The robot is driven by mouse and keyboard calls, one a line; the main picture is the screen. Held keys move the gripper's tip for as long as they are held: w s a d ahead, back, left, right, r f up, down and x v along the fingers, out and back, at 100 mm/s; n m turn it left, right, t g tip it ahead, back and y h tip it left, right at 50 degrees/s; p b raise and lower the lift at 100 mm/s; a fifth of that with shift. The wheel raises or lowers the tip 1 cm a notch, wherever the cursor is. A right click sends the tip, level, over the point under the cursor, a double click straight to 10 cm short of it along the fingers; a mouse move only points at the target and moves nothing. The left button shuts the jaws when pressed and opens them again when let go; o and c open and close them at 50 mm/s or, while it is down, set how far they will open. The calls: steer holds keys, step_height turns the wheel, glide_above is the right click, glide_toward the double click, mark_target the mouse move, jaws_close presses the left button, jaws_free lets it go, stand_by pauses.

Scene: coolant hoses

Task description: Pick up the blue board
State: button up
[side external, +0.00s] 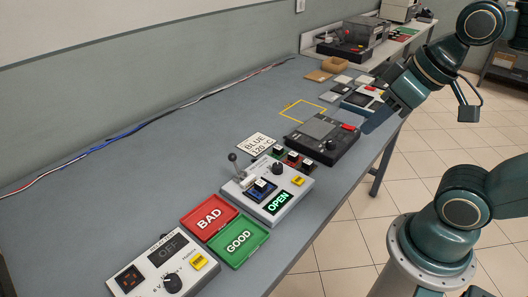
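A small blue board (259,193) with a black block on top sits in the grey lever device (296,207), whose green display reads "OPEN". The device's lever stands upright at its back left. My gripper (371,125) is at the end of my arm, at the right edge of the table, beyond the dark device and well away from the blue board. Its fingers are too small and dark to make out, so whether it is open or shut does not show.
A card reading "BLUE 120 °C" (257,144) lies behind the lever device, beside several small boards (293,157). A red BAD tray (208,217) and a green GOOD tray (238,243) lie in front. A dark device (322,135) stands behind.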

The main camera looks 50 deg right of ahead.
steer(key=w+f+m+g+y, duration=0.25)
steer(key=w+m, duration=0.65)
steer(key=w, duration=0.5)
steer(key=w+d+f+m+g+y, duration=0.1)
steer(key=w+f+m+g+y, duration=0.1)
steer(key=w+f+m, duration=0.7)
step_height(320, 180, down, 3)
steer(key=shift+w+d+r+g, duration=0.1)
steer(key=shift+w+d+g, duration=0.2)
steer(key=shift+w+g, duration=0.25)
steer(key=shift+a, duration=0.1)
glide_toward(261, 187)
steer(key=shift+w+a+f, duration=0.1)
steer(key=shift+w+f, duration=0.2)
steer(key=shift+f, duration=0.5)
steer(key=shift+w+a+f, duration=0.1)
steer(key=shift+w+f, duration=0.2)
steer(key=shift+f, duration=0.5)
